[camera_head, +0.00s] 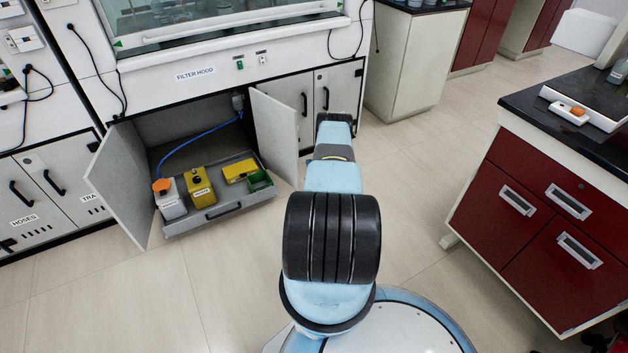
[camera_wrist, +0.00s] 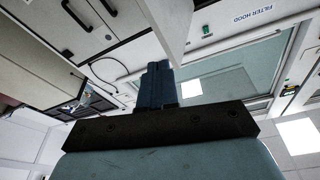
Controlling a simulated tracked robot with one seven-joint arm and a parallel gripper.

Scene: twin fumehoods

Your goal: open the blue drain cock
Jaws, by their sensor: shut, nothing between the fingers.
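The blue drain cock itself cannot be made out in either view. In the head view, a grey drain fitting (camera_head: 238,101) hangs inside the open cabinet under the filter hood. A blue hose (camera_head: 200,134) runs from it down to a white container with an orange cap (camera_head: 168,198). My gripper (camera_wrist: 158,72) shows in the wrist view with its dark fingers together and nothing between them. In the head view, my arm reaches toward the cabinet front, right of the open right door, and its gripper is hidden.
The left door (camera_head: 122,182) and right door (camera_head: 274,135) of the cabinet stand open. A pulled-out grey tray (camera_head: 230,207) holds yellow containers (camera_head: 201,190) and a green box (camera_head: 260,180). A red-drawer bench (camera_head: 540,210) stands right.

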